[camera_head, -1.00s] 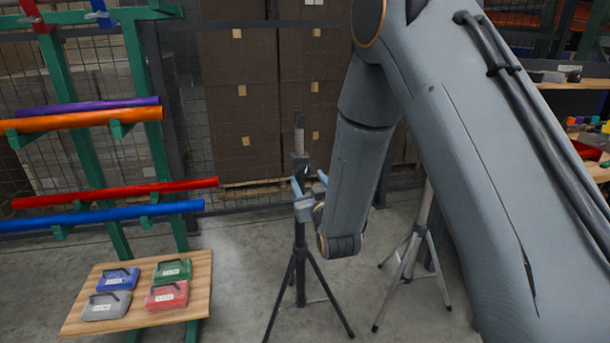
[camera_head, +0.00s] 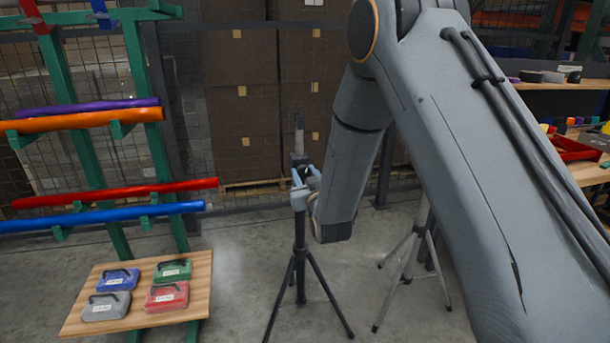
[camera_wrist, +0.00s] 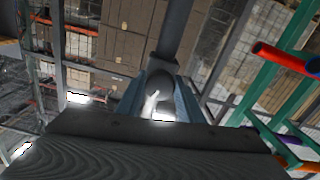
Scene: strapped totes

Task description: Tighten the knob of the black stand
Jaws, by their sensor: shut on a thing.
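The black stand (camera_head: 300,240) stands upright on its tripod legs on the floor, in the middle of the head view. Its post also shows at the top of the wrist view (camera_wrist: 178,30). My gripper (camera_head: 305,182) is at the stand's collar, below the top of the post. In the wrist view its two blue-grey fingers (camera_wrist: 160,102) are closed on the knob (camera_wrist: 157,82), which shows as a dark rounded part between them. Much of the knob is hidden by the fingers and by glare.
A grey stand (camera_head: 410,255) stands close behind my arm at the right. A wooden board (camera_head: 140,325) with several coloured cases is at the lower left. A green rack (camera_head: 85,160) holds coloured tubes, the red one (camera_head: 110,193) reaching toward the stand. Stacked boxes (camera_head: 240,90) are behind.

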